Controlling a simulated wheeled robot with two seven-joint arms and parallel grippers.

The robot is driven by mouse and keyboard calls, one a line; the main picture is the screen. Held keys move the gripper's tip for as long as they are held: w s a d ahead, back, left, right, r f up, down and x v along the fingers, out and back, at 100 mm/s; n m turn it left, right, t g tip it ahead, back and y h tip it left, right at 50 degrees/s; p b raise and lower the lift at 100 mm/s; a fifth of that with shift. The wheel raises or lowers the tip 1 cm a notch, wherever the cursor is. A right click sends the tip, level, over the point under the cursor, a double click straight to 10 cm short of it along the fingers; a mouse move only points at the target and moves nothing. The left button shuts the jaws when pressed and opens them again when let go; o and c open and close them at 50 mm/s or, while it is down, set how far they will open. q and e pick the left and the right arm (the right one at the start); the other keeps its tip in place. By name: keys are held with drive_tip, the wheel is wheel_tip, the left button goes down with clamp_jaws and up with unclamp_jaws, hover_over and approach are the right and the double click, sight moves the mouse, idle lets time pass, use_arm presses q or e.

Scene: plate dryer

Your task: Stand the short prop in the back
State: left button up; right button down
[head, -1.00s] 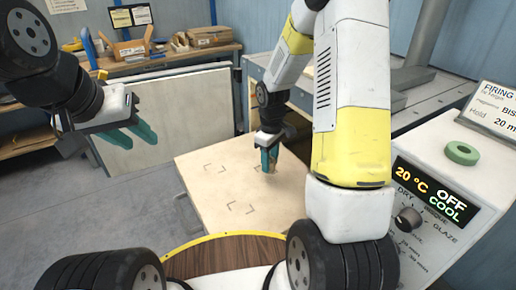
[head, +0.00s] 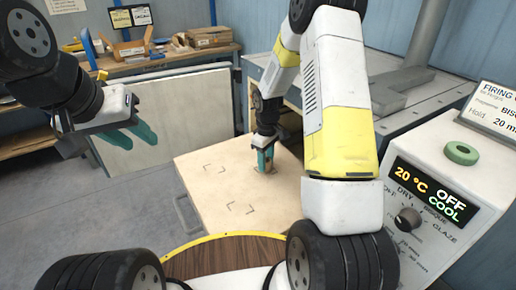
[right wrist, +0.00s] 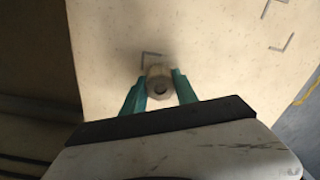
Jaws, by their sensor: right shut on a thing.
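The short prop (right wrist: 159,82) is a pale, stubby post with a dark hole in its end. My right gripper (right wrist: 159,90) is shut on it, a teal finger on each side. In the head view my right gripper (head: 265,160) points down over the far right part of the pale board (head: 200,190), mostly hiding the prop. In the right wrist view the prop is beside a dark corner mark (right wrist: 152,56) on the board. I cannot tell whether its foot touches the board. My left gripper (head: 133,136) is open and empty, up at the left.
More corner marks (head: 240,208) lie on the bare board. A large pale panel (head: 160,115) leans behind the board. A cluttered workbench (head: 150,65) is at the back.

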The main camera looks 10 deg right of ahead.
drive_tip(key=c, duration=0.9)
unclamp_jaws()
drive_tip(key=shift+c, duration=0.2)
wheel_tip(320, 180, up, 12)
drive_tip(key=s+r+m+t, duration=0.3)
drive_tip(key=s+r, duration=0.6)
drive_tip(key=r, duration=0.4)
drive_tip(key=s+a+r+m+t+y, duration=0.1)
drive_tip(key=s+r+m, duration=0.1)
drive_tip(key=s, duration=0.5)
drive_tip(key=s+a+r+m+t+y, duration=0.1)
drive_tip(key=s+r, duration=0.3)
drive_tip(key=s, duration=0.4)
drive_tip(key=shift+s+m+t, duration=0.15)
drive_tip(key=shift+m+t, duration=0.45)
drive_tip(key=shift+m, duration=0.3)
drive_tip(key=shift+a, duration=0.1)
